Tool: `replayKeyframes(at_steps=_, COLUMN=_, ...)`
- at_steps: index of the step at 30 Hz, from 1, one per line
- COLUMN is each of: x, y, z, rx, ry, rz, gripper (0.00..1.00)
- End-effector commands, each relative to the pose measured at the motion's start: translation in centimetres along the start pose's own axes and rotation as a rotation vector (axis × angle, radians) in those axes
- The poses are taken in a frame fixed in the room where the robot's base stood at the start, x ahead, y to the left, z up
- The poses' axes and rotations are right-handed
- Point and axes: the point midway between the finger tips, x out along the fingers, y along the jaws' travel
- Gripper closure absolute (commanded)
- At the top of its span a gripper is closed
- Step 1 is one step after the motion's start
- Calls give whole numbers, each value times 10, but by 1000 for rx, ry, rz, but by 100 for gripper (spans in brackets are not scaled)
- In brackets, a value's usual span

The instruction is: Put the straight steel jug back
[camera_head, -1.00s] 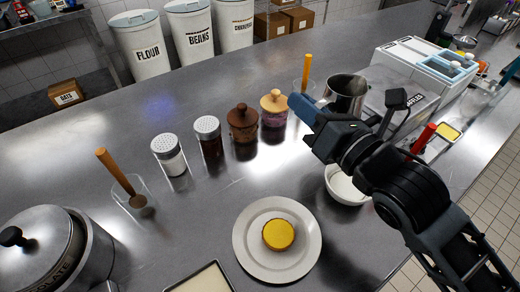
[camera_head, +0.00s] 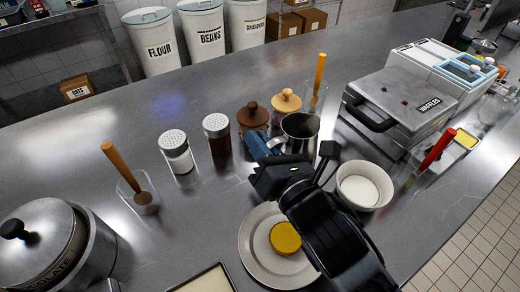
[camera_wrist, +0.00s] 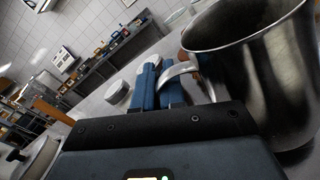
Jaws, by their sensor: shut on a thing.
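The straight steel jug (camera_head: 300,132) stands or hangs upright just beyond my gripper in the head view, in front of the lidded jars. In the wrist view the jug (camera_wrist: 262,70) fills the right side, with its curved handle reaching left between my blue fingers. My gripper (camera_head: 262,150) is shut on the jug's handle; the fingers also show in the wrist view (camera_wrist: 160,88). My arm hides part of the jug's lower side, so I cannot tell whether its base touches the counter.
A plate (camera_head: 252,262) with a yellow-topped round cake (camera_head: 285,238) lies below my arm. A white bowl (camera_head: 364,186) is right of it. Two shakers (camera_head: 217,135), a brown-lidded jar (camera_head: 253,117) and a tan-lidded jar (camera_head: 286,103) stand behind. The waffle maker (camera_head: 405,97) is at right.

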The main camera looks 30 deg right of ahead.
Motion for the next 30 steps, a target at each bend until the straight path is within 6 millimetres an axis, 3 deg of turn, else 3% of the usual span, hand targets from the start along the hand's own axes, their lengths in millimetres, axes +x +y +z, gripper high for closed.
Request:
replayKeyframes(at_steps=6, x=0, y=-10, z=-19, rx=0, ry=0, rz=-2, gripper=100)
replayKeyframes(at_steps=18, x=0, y=-11, z=-23, rx=0, ry=-1, rz=0, gripper=100)
replayKeyframes(at_steps=19, x=0, y=-11, z=-22, rx=0, ry=0, rz=0, gripper=87)
replayKeyframes(at_steps=24, x=0, y=-11, z=-22, rx=0, ry=1, rz=-1, gripper=71)
replayKeyframes(at_steps=26, x=0, y=-11, z=-22, rx=1, ry=1, rz=-1, gripper=65)
replayKeyframes(at_steps=30, x=0, y=-11, z=-22, rx=0, ry=0, rz=-1, gripper=65)
